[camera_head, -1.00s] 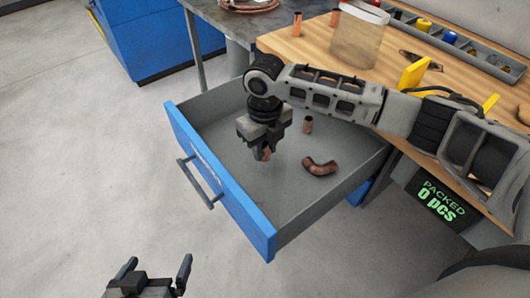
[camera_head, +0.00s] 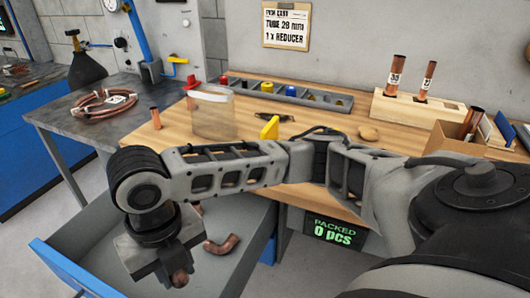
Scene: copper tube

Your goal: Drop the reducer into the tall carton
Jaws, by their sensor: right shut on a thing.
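My right gripper (camera_head: 168,268) hangs over the open drawer (camera_head: 68,268), pointing down. It is shut on a small copper fitting (camera_head: 180,279), which looks like the reducer; the fingers hide much of it. A brown open-topped carton (camera_head: 449,143) stands at the right of the workbench, far from the gripper. My left gripper is out of view.
A copper elbow (camera_head: 221,245) lies in the drawer, with another small fitting (camera_head: 198,209) partly behind my gripper. On the bench (camera_head: 290,125) stand a translucent container (camera_head: 211,113), a parts tray (camera_head: 290,92), a yellow piece (camera_head: 270,128) and a wooden tube holder (camera_head: 410,109).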

